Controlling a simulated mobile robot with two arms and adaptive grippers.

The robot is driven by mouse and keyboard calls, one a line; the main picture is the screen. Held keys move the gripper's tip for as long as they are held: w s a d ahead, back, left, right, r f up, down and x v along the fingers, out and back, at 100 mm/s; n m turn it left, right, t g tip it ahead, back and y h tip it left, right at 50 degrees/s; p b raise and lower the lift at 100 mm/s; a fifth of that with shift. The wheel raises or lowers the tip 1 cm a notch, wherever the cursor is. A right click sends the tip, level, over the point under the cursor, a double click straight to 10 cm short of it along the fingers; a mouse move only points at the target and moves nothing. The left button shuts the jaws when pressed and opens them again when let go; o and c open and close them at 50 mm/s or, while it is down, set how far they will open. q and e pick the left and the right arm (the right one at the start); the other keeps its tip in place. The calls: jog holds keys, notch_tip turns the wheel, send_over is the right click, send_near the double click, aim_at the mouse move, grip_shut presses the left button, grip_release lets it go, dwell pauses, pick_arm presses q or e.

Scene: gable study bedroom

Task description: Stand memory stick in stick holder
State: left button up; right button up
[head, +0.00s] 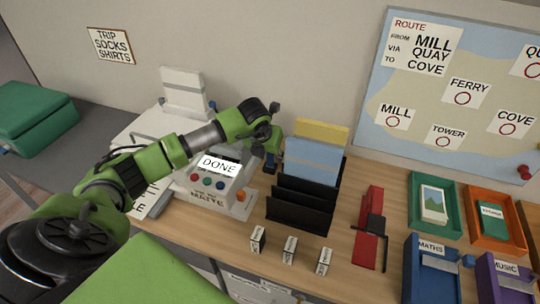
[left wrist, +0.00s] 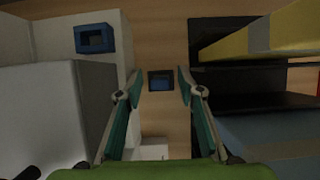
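My left gripper (head: 268,160) hangs over the desk between the white machine and the black file rack, pointing down. In the left wrist view its two fingers (left wrist: 159,80) are apart, with nothing clearly held. A small dark square block with a blue middle (left wrist: 161,81) lies between and beyond the fingertips on the wood; contact is not visible. A blue block with a dark recess (left wrist: 95,38) sits on a pale surface to its left. I cannot tell for sure which of these is the memory stick or the stick holder. My right gripper is out of view.
The white machine (head: 208,185) reads DONE. The black file rack (head: 300,212) holds blue and yellow folders close to the gripper's right. Several small labelled blocks (head: 289,250) stand in front. A red tool (head: 367,230) and coloured trays (head: 433,222) are on the right.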

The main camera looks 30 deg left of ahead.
pick_arm(q)
jog(key=v, duration=1.2)
jog(key=shift+f, duration=0.1)
